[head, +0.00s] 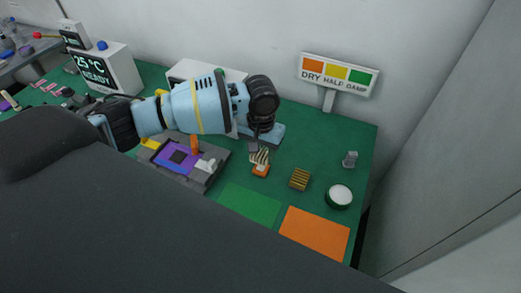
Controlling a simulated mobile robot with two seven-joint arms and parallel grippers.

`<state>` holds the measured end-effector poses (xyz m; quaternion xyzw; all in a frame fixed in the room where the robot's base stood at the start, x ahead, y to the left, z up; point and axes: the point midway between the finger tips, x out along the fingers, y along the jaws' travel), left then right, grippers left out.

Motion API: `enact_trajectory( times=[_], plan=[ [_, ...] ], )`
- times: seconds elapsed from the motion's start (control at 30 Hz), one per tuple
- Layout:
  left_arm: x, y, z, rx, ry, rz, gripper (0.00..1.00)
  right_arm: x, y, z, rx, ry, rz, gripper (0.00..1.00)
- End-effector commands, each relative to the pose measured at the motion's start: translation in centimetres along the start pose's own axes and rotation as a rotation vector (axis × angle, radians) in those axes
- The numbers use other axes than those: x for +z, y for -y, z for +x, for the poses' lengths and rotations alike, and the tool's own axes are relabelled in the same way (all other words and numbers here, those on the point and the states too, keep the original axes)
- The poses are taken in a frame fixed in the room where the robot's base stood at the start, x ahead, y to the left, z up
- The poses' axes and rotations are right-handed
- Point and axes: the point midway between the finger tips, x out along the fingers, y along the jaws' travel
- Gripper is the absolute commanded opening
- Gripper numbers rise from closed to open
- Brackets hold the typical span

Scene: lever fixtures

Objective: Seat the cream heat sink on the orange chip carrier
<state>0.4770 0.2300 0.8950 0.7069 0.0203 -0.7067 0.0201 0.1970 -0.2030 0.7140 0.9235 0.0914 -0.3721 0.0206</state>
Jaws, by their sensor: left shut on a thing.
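The cream heat sink (260,155), a small finned block, is in my left gripper (255,146), which is shut on it and points down from the end of my blue arm. The orange chip carrier (260,171) shows directly below the heat sink on the green table. The two overlap in the head view; I cannot tell whether they touch. The gripper's fingers are small and dark and partly hide the heat sink's top. My right gripper is not in view.
A grey fixture (181,178) with a purple board and an orange post stands left of the carrier. A striped block (299,179), a white-topped round container (340,195) and a small grey piece (350,160) stand to the right. Green (250,206) and orange (315,234) mats lie clear in front.

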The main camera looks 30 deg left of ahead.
Motion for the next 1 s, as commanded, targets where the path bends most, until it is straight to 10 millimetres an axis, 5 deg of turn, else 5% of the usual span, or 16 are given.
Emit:
enact_trajectory(
  times=[1.0],
  plan=[
    [0.0,0.0,0.9,0.001,0.000,0.000,0.22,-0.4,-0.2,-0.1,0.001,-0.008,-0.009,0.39]
  ],
)
